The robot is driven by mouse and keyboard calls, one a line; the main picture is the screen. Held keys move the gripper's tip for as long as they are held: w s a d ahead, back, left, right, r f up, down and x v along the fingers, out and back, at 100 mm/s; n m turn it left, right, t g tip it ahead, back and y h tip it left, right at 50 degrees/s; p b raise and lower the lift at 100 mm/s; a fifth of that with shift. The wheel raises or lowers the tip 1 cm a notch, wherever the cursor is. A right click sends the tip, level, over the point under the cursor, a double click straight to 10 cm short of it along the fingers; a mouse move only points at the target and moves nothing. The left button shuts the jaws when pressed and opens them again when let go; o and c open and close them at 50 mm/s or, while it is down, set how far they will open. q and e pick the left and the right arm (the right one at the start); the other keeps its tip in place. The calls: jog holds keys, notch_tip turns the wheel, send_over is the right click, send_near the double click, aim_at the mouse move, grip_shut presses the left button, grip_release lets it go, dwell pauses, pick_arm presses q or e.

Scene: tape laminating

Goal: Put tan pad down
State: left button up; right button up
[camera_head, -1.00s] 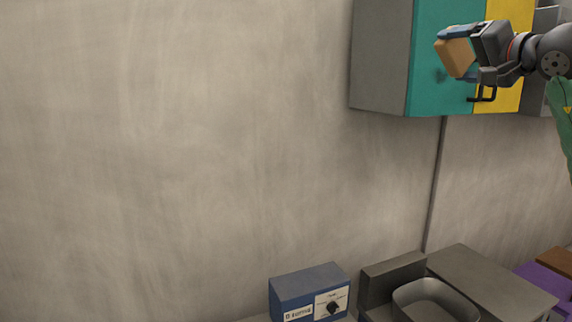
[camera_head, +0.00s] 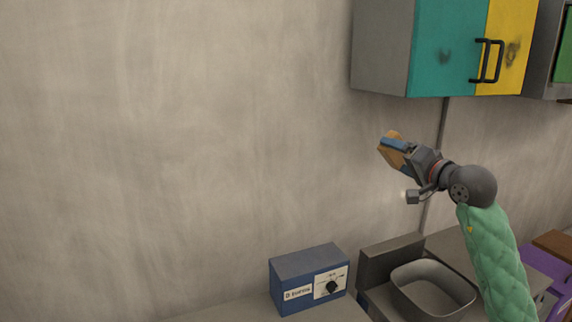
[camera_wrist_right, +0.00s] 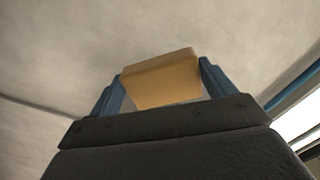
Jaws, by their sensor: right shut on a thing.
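The tan pad (camera_head: 386,155) is held in the air by my right gripper (camera_head: 394,147), in front of the bare wall. It also shows in the right wrist view (camera_wrist_right: 162,78), where the pad sits between the two blue fingers of the right gripper (camera_wrist_right: 163,85). The gripper is shut on the pad, and its fingers partly cover the pad in the head view. The pad touches no surface besides the fingers that I can see. My left gripper is not in view.
A blue box with a dial (camera_head: 308,280) stands on the counter (camera_head: 225,312) below. A grey basin (camera_head: 432,290) is to its right, under my right arm. A teal and yellow wall cabinet (camera_head: 445,48) hangs above right. Counter left of the blue box looks clear.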

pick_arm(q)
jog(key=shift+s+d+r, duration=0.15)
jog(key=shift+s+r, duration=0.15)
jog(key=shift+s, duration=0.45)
pick_arm(e)
jog(key=s+a+f, duration=0.2)
jog(key=s+f, duration=0.1)
jog(key=f, duration=1)
jog(key=s+a+f, duration=0.2)
jog(key=s+f, duration=0.1)
jog(key=f, duration=1)
jog(key=s+a+f, duration=0.2)
jog(key=s+f, duration=0.1)
jog(key=f, duration=0.9)
jog(key=shift+s+a+f+y, duration=0.3)
jog(key=shift+s+f, duration=0.05)
jog(key=shift+f, duration=0.05)
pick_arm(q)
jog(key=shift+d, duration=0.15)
pick_arm(e)
jog(key=shift+d, duration=0.1)
